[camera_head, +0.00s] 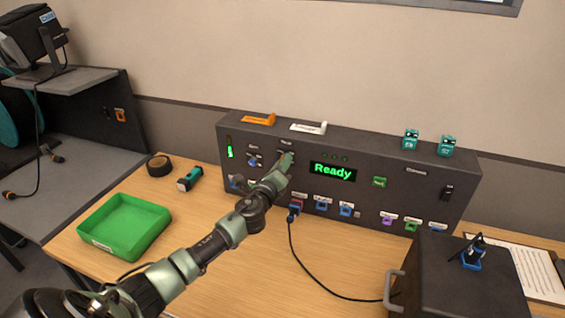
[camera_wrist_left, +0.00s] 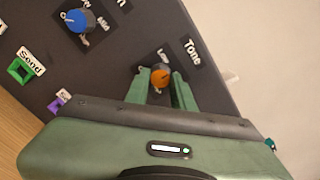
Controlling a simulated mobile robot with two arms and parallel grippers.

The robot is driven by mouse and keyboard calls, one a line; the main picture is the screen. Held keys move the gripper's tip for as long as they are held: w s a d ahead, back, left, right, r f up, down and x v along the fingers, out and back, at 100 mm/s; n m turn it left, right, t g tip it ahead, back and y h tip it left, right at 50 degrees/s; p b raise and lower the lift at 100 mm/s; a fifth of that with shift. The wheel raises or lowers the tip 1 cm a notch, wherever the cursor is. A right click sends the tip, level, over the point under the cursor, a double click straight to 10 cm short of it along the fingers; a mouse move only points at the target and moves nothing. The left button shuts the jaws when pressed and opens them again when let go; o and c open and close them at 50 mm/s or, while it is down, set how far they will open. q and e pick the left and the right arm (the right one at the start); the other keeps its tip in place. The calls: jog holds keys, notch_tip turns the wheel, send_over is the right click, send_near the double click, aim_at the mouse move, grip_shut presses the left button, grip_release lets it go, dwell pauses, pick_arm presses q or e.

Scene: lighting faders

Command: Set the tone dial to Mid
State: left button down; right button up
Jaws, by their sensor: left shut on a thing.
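The tone dial (camera_wrist_left: 160,77) is a small orange knob on the dark panel, under the white word "Tone" in the left wrist view. My left gripper (camera_wrist_left: 163,86) is shut on it, with one green finger on each side. The word "Low" shows beside the knob, but I cannot tell where its pointer stands. In the head view, my left gripper (camera_head: 287,160) reaches the upper left part of the control panel (camera_head: 400,190) and hides the dial. My right gripper is not in view.
A blue knob (camera_wrist_left: 76,20) sits near the tone dial. The panel's screen (camera_head: 333,172) reads "Ready". A green tray (camera_head: 124,226) and a tape roll (camera_head: 159,165) lie at left on the table. A black cable (camera_head: 318,285) runs across the front to a dark box (camera_head: 455,285).

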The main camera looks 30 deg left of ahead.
pick_arm(q)
jog(key=shift+f+m+p, duration=0.2)
jog(key=shift+m+p, duration=1.25)
jog(key=shift+m, duration=3.05)
jog(key=shift+f, duration=0.1)
jog(key=c, duration=1.2)
grip_release()
jog(key=v, duration=0.8)
jog(key=shift+a, duration=0.1)
